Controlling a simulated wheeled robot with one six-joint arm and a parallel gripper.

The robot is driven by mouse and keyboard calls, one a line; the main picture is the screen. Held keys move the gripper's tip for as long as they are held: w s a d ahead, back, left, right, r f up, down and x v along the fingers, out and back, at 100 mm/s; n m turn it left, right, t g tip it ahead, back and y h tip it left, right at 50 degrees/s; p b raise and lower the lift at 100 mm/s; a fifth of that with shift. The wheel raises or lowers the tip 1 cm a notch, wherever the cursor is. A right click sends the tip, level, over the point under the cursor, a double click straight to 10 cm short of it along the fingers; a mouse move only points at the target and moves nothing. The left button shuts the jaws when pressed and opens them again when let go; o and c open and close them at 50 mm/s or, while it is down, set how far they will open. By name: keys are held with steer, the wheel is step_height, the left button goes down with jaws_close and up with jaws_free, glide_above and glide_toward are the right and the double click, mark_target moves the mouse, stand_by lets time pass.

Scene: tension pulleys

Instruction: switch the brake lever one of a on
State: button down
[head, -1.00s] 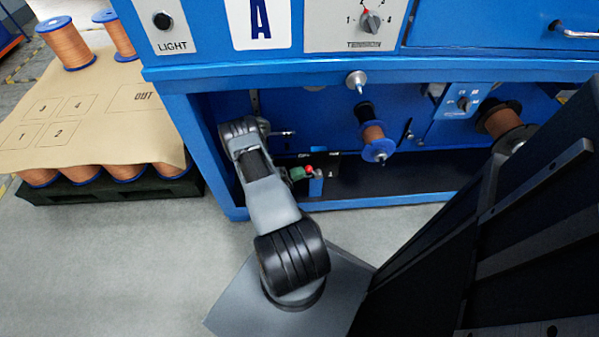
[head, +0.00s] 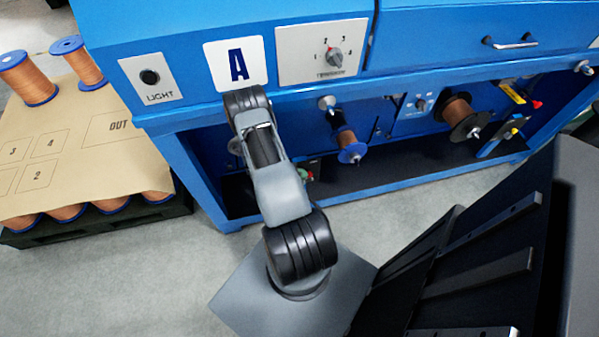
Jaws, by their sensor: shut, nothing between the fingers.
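The machine section marked A (head: 238,65) stands in front of me in the head view, a blue cabinet with an open lower bay. I cannot pick out brake lever one with certainty; my arm covers the left part of the bay. My arm reaches up to just below the A sign. My gripper is hidden behind the arm's end, so its fingers do not show. A small red and green control (head: 305,174) shows just right of my arm, partly covered. A blue-flanged copper spool (head: 346,142) sits on a spindle to its right.
A tension dial (head: 334,57) and a light switch (head: 150,78) are on the upper face. A black-flanged spool (head: 460,115) and red-and-yellow-tipped parts (head: 513,93) are farther right. A pallet of spools with a tan sheet (head: 90,150) stands left. Grey floor lies between.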

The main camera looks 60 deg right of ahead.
steer(key=shift+s+d+f+t+y, duration=0.1)
steer(key=shift+s+d+t+y, duration=0.3)
steer(key=shift+s+d+y, duration=0.45)
steer(key=shift+d+h, duration=0.15)
steer(key=shift+h, duration=0.2)
steer(key=shift+a+r+p, duration=0.2)
steer(key=shift+r+p, duration=0.1)
steer(key=shift+p, duration=0.2)
steer(key=r+p+v, duration=0.1)
steer(key=p+v, duration=0.2)
steer(key=v, duration=1)
steer(key=shift+d+r, duration=0.1)
steer(key=shift+d, duration=0.1)
